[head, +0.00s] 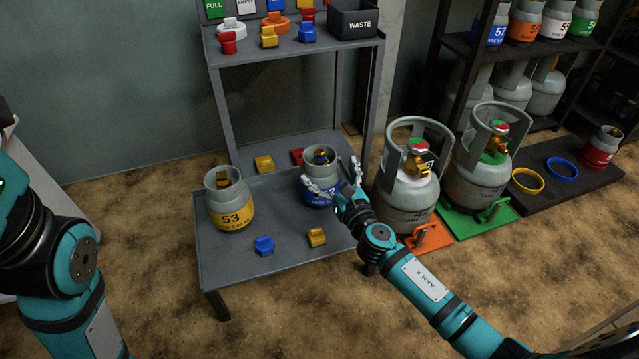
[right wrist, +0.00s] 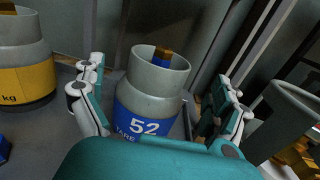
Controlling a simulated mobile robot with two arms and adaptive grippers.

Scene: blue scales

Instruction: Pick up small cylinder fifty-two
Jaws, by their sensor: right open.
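Small cylinder fifty-two is grey with a blue band; in the head view it (head: 318,192) stands upright on the low grey table (head: 222,270). In the right wrist view the cylinder (right wrist: 146,98) shows its collar, a valve inside and the number 52. My right gripper (head: 333,188) is open, with one finger on each side of the cylinder. The gripper also shows in the right wrist view (right wrist: 160,100), with gaps between fingers and cylinder. I cannot tell if either finger touches it. My left arm is at the left edge of the head view, its gripper out of frame.
Yellow-banded cylinder 53 (head: 230,203) stands to the left on the same table. A blue cap (head: 264,246) and yellow caps (head: 317,237) (head: 264,163) lie around. A large cylinder (head: 406,190) on an orange base stands close on the right. A waste bin (head: 353,20) sits on the upper shelf.

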